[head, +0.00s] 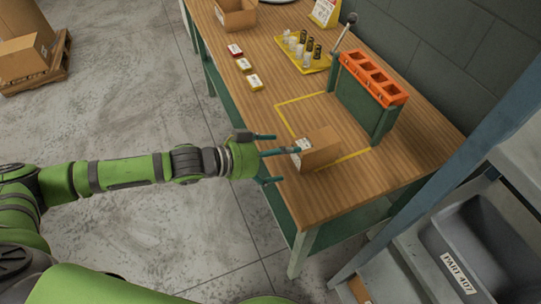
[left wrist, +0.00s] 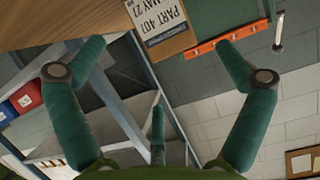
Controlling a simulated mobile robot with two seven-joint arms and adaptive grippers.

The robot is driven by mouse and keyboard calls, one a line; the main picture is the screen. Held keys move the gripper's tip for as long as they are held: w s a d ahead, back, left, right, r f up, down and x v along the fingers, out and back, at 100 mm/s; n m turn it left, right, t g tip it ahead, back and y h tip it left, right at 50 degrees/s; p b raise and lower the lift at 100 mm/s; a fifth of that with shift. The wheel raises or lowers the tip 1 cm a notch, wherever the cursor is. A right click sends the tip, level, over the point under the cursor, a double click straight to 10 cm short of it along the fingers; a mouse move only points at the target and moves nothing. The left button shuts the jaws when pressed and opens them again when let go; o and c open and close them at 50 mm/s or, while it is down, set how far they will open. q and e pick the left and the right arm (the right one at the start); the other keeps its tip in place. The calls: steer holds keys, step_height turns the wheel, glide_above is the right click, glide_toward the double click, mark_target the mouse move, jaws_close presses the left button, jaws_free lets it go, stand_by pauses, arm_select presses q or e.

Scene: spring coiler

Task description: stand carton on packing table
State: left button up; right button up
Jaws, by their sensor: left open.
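A brown cardboard carton (head: 320,147) rests on the wooden packing table (head: 285,198), at the near part of a yellow marked outline. Its labelled end faces my left gripper (head: 279,158). In the left wrist view, the carton (left wrist: 177,44) shows at the top with a white "PART 407" label. My left gripper (left wrist: 162,50) is open and empty, its teal fingers spread just short of the carton's labelled end. In the head view one finger reaches close to that end; I cannot tell whether it touches. My right gripper is not in view.
An orange slotted rack (head: 372,78) on a green stand is behind the carton. A yellow tray (head: 303,52) of small cylinders, small boxes (head: 244,64) and an open carton (head: 236,16) stand farther along. Shelving with a grey bin (head: 480,240) is at right.

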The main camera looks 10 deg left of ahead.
arm_select(q)
steer(key=shift+v, duration=1.5)
